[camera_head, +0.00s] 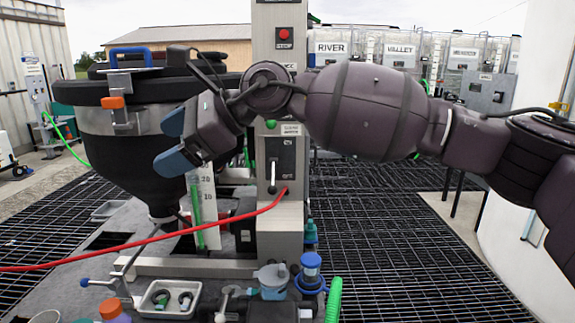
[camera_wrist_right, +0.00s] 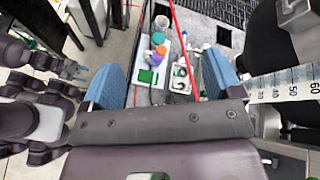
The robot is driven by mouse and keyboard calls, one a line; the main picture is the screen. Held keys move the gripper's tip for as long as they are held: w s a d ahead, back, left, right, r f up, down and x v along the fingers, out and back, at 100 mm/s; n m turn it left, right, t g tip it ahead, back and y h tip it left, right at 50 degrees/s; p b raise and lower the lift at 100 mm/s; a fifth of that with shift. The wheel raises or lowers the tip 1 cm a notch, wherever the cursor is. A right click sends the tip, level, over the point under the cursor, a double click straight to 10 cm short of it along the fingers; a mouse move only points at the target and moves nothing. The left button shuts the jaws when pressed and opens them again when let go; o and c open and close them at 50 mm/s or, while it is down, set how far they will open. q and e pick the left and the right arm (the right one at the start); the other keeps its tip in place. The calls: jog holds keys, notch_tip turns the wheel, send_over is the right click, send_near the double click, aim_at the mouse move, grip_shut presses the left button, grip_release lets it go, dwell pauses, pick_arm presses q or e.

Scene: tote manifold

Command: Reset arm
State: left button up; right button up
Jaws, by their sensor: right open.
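My right arm reaches in from the right across the head view. Its gripper (camera_head: 172,143) points left in front of the black hopper (camera_head: 125,165), with its two blue fingertips apart and nothing between them. In the right wrist view the same gripper (camera_wrist_right: 162,78) shows both blue fingers spread wide, above a bench top. My left arm shows at the left edge of the right wrist view. Its gripper (camera_wrist_right: 76,72) is small and partly lost among the links there, so its jaws cannot be made out. No left arm shows in the head view.
A grey column (camera_head: 284,215) with a red button stands behind my right forearm. A red hose (camera_head: 150,240) crosses the bench. A small tray (camera_head: 168,298), a blue-capped fitting (camera_head: 311,270) and a green hose (camera_head: 334,300) lie at the front. Labelled totes (camera_head: 400,50) stand behind; grating at right is open.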

jog(key=w+d+f+m+t+y, duration=0.25)
jog(key=d+m+t, duration=0.4)
jog(key=m, duration=0.95)
jog(key=w+d+f+m+t+y, duration=0.1)
jog(key=d+f+m+t+y, duration=0.5)
jog(key=m, duration=1.1)
jog(key=d+f+m+t+h, duration=0.6)
jog(key=d+f+m+h, duration=0.7)
jog(key=f+m, duration=0.4)
jog(key=s+d+f+m+g+h+p, duration=0.1)
jog(key=s+d+f+m+h, duration=0.2)
jog(key=s+d+f, duration=0.4)
jog(key=s+d+f+m+g+h, duration=0.25)
jog(key=s+d+f, duration=0.2)
jog(key=f, duration=0.45)
jog(key=s+d+f+m+g+h, duration=0.1)
jog(key=s+d+f, duration=0.2)
jog(key=s+f, duration=0.3)
jog(key=s+d+f+m+g+h, duration=0.1)
jog(key=s+d+f+m+g, duration=0.1)
jog(key=s+d+f, duration=0.2)
jog(key=s+f, duration=0.3)
jog(key=s, duration=0.5)
jog(key=shift+s+d+g+h, duration=0.2)
jog(key=shift+g+h, duration=0.1)
jog(key=shift+h, duration=0.1)
